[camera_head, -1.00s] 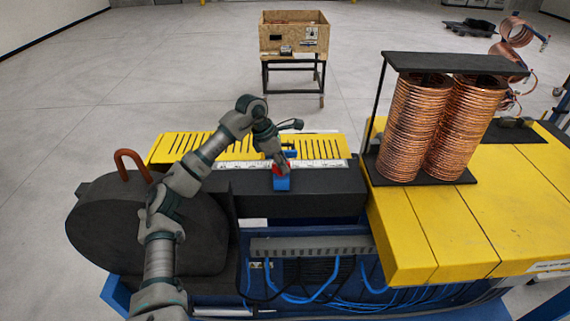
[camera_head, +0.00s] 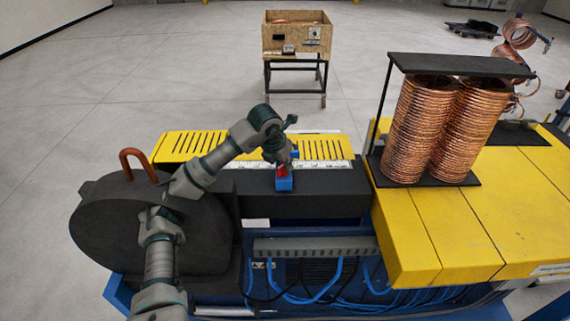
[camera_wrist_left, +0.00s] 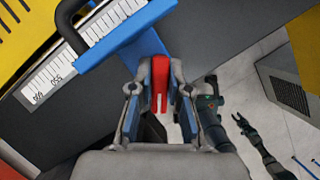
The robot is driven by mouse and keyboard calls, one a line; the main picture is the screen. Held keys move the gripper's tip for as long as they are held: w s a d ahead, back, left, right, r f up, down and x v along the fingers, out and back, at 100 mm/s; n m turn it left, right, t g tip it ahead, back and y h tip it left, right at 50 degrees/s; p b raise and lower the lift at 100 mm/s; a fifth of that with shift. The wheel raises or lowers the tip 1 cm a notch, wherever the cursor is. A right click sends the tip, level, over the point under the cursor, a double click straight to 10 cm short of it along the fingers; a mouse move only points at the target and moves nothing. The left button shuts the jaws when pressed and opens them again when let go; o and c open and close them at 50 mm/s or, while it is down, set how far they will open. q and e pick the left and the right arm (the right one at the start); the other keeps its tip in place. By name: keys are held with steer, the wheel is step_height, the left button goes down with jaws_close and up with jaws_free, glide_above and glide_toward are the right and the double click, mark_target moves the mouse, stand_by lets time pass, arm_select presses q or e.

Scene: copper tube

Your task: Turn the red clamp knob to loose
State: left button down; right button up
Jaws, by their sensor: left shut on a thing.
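The red clamp knob (camera_head: 283,170) sits on the blue clamp (camera_head: 284,184) on the dark beam of the machine. My left gripper (camera_head: 281,162) reaches down onto it from above and covers part of it. In the left wrist view the red knob (camera_wrist_left: 160,82) stands between the two fingers of my left gripper (camera_wrist_left: 160,100), which are shut on it. The blue clamp (camera_wrist_left: 118,38) also shows there, beside the ruler. A dark jointed arm with a small claw-like end (camera_wrist_left: 241,122) shows lower right in that view; its jaw state is unclear.
A white ruler strip (camera_head: 320,164) runs along the beam beside a yellow slotted cover (camera_head: 190,145). A dark round housing (camera_head: 145,230) with a copper hook (camera_head: 135,163) is at left. Copper coils (camera_head: 415,130) stand on the yellow table (camera_head: 480,225) at right.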

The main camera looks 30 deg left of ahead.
arm_select(q)
steer(key=n, duration=0.1)
steer(key=n+y, duration=0.1)
steer(key=shift+s+d+f+n, duration=0.1)
steer(key=shift+d+f+n, duration=0.1)
steer(key=shift+f+n, duration=0.15)
steer(key=n+y, duration=0.1)
steer(key=n, duration=0.2)
steer(key=shift+g, duration=0.3)
steer(key=shift+d+n+y, duration=0.1)
steer(key=shift+n+y, duration=0.2)
steer(key=shift+n, duration=0.45)
arm_select(e)
steer(key=shift+a+f, duration=0.1)
steer(key=shift+a, duration=0.25)
arm_select(q)
steer(key=shift+r, duration=0.1)
arm_select(e)
steer(key=shift+d, duration=0.25)
arm_select(q)
steer(key=c, duration=1.1)
jaws_free()
steer(key=shift+d+r, duration=0.1)
steer(key=shift+r, duration=0.1)
arm_select(e)
steer(key=shift+d, duration=0.1)
